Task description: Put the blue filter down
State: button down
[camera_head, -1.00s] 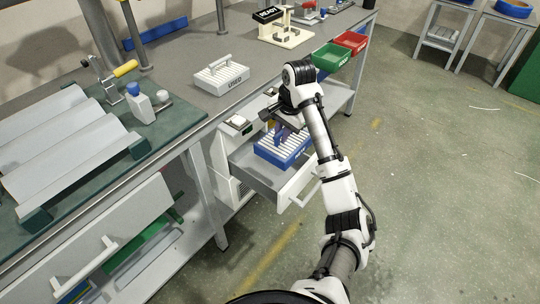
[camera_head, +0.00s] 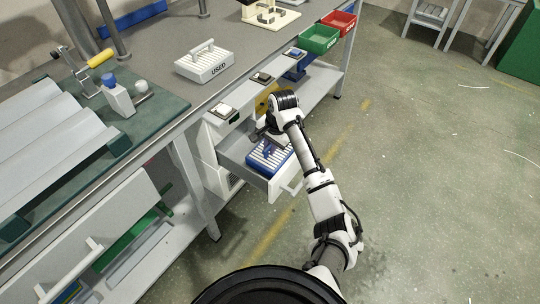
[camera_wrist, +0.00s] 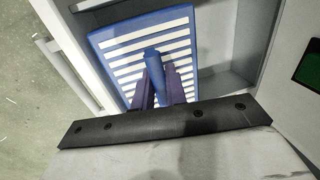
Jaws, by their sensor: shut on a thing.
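The blue filter (camera_head: 256,157) has a blue frame with white slats and a blue bar handle. It is in the open drawer (camera_head: 228,160) under the workbench. In the wrist view the filter (camera_wrist: 108,40) fills much of the drawer, and a strip of bare drawer floor shows to its right. My gripper (camera_wrist: 163,92) is shut on the filter's handle (camera_wrist: 153,62), with a finger on each side. In the head view my gripper (camera_head: 268,146) is over the drawer. I cannot tell whether the filter's underside touches the drawer floor.
A white filter box marked USED (camera_head: 204,64) stands on the bench top (camera_head: 160,50). Green (camera_head: 319,38) and red (camera_head: 340,22) bins hang at the bench's far end. A white bottle with a blue cap (camera_head: 118,95) stands at left. The floor on the right is clear.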

aim_at(270, 156)
jog(key=shift+f, duration=2.35)
jog(key=shift+f, duration=0.1)
jog(key=c, duration=1.4)
grip_release()
jog(key=shift+c, duration=0.2)
notch_tip(270, 156, up, 12)
jog(key=s+d, duration=0.1)
jog(key=shift+s+d, duration=0.15)
jog(key=shift+d, duration=0.25)
